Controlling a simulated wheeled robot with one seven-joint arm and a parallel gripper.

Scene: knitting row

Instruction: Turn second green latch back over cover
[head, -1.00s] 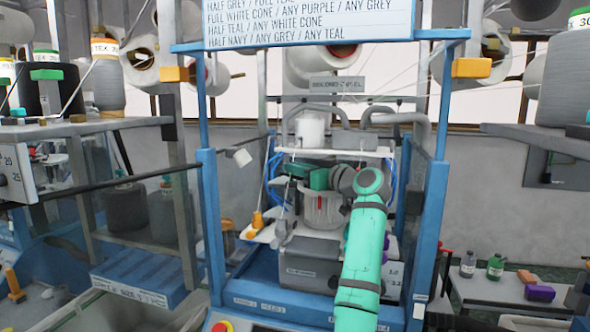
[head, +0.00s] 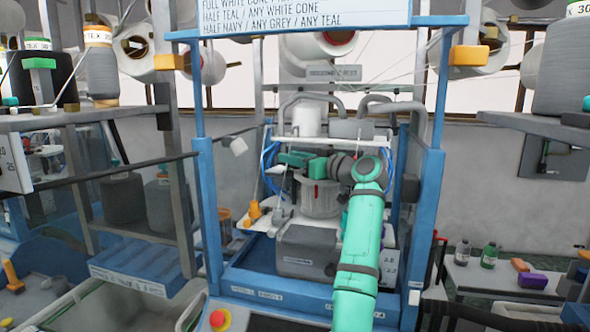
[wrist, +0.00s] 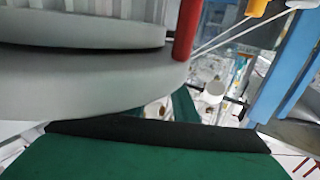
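My green gripper (head: 288,158), at the end of my teal arm, is at the upper rim of the pale knitting cylinder (head: 320,200) in the middle of the blue frame. In the wrist view, a green part of my gripper with a black edge (wrist: 150,135) fills the bottom. A smooth grey rounded cover (wrist: 80,85) is close above it. A red upright piece (wrist: 187,30) stands at the cover's right edge. A green strip (wrist: 185,105) shows below the cover; I cannot tell whether it is a finger or a latch. No latch is clearly identifiable, and the finger gap is unclear.
Blue posts (head: 427,200) stand close on both sides of my arm. A grey box (head: 307,250) sits below the cylinder. Grey hoses (head: 390,106) and a white shelf (head: 340,141) are behind. Bottles (head: 489,255) stand on the right-hand table.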

